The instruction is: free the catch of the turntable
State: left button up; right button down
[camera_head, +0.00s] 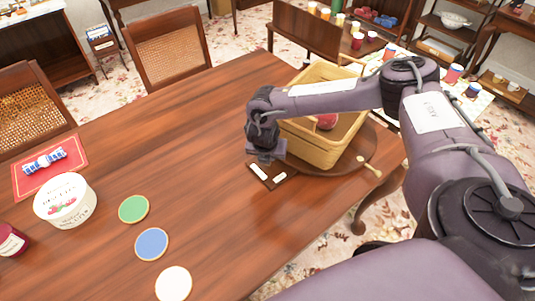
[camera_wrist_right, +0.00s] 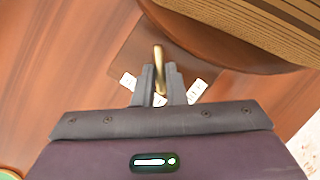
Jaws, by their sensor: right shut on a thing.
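The turntable (camera_head: 352,157) is a round dark wooden disc on the table, bearing a yellow basket (camera_head: 312,150). Its rim also shows in the right wrist view (camera_wrist_right: 230,52). A small dark wooden plate (camera_head: 271,185) with white labels lies at its near left edge. A brass catch lever (camera_wrist_right: 159,57) stands over this plate in the wrist view. My right gripper (camera_wrist_right: 160,84) is shut on the lever, its fingers on either side of the lower end. In the head view my right gripper (camera_head: 265,157) hides the lever. The label writing is unreadable. My left gripper is out of view.
A brass-coloured knob (camera_head: 370,167) sits at the turntable's right edge. A red thing (camera_head: 327,121) lies in the basket. Green (camera_head: 133,208), blue (camera_head: 151,244) and cream (camera_head: 174,284) discs and a white tub (camera_head: 66,203) stand left. The middle table is clear.

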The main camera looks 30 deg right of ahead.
jog(key=shift+s+d+f+n+y+b, duration=0.15)
jog(key=shift+n+y+b, duration=0.25)
jog(key=shift+n, duration=0.6)
jog(key=n+t+b, duration=0.1)
jog(key=n, duration=0.1)
jog(key=shift+d+n+y+b, duration=0.15)
jog(key=shift+n+y+b, duration=0.15)
jog(key=shift+y+b, duration=0.1)
jog(key=n+y+b, duration=0.1)
jog(key=n+b, duration=0.1)
jog(key=n, duration=0.1)
jog(key=shift+d, duration=0.1)
jog(key=shift+n+y+b, duration=0.6)
jog(key=shift+n+b, duration=0.25)
jog(key=shift+n, duration=0.35)
jog(key=c, duration=1.5)
grip_release()
jog(key=shift+r, duration=0.2)
jog(key=v, duration=0.7)
jog(key=shift+s+d+r, duration=0.1)
jog(key=shift+s+r, duration=0.15)
jog(key=shift+r, duration=0.05)
